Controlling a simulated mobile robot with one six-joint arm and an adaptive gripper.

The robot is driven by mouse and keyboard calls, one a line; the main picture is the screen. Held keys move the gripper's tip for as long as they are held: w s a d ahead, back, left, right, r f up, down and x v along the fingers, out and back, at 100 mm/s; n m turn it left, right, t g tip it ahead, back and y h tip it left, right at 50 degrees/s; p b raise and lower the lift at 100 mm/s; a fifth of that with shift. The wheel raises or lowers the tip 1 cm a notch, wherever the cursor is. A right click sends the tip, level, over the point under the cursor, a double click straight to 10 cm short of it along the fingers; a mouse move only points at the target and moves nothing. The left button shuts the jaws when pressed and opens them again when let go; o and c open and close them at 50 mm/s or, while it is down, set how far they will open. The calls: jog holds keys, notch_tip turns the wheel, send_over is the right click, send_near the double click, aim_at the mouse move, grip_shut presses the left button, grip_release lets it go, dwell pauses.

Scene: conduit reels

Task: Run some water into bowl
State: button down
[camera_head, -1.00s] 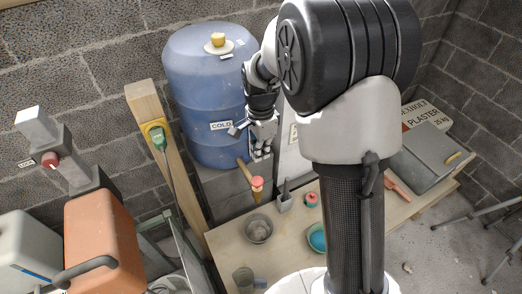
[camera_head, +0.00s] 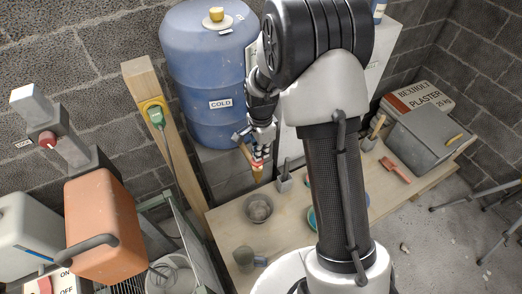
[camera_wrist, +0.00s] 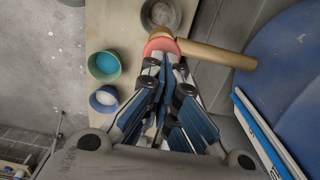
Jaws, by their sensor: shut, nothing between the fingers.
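A blue barrel (camera_head: 205,80) labelled COLD stands against the wall. A wooden tap (camera_head: 243,155) sticks out low from it and shows in the wrist view (camera_wrist: 215,53), with a red knob (camera_wrist: 160,45) at its outer end. A grey bowl (camera_head: 260,208) sits on the bench close to the tap's end; it also shows in the wrist view (camera_wrist: 160,12). My gripper (camera_head: 258,163) is shut and empty, its fingertips at the red knob. I cannot tell whether they touch it. In the head view the gripper partly hides the tap.
A green bowl (camera_wrist: 104,66) with blue inside and a smaller blue cup (camera_wrist: 104,99) stand on the bench (camera_head: 228,225). A mug (camera_head: 245,258) is at the near edge. A timber post (camera_head: 165,130) leans left of the barrel. A grey box (camera_head: 425,140) is at right.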

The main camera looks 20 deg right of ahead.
notch_tip(320, 180, down, 2)
jog(key=shift+f+b, duration=0.1)
jog(key=shift+b, duration=0.7)
dwell(1.2)
notch_tip(320, 180, up, 14)
jog(key=p, duration=0.3)
jog(key=shift+p, duration=0.3)
dwell(0.8)
jog(key=shift+r, duration=0.2)
jog(key=s+a+r+n+t+b, duration=0.2)
jog(key=s+r+n+b, duration=0.3)
jog(key=s+n+b, duration=0.5)
jog(key=s+f+n+t+b, duration=0.1)
jog(key=s+f+n+b, duration=0.1)
jog(key=s, duration=0.6)
jog(key=s+f+n+t+b, duration=0.1)
jog(key=s+f+n+b, duration=0.1)
jog(key=s, duration=0.5)
jog(key=shift+s+a+f+n+t+b, duration=0.25)
jog(key=shift+s+a+n+t+b, duration=0.15)
jog(key=shift+n, duration=0.5)
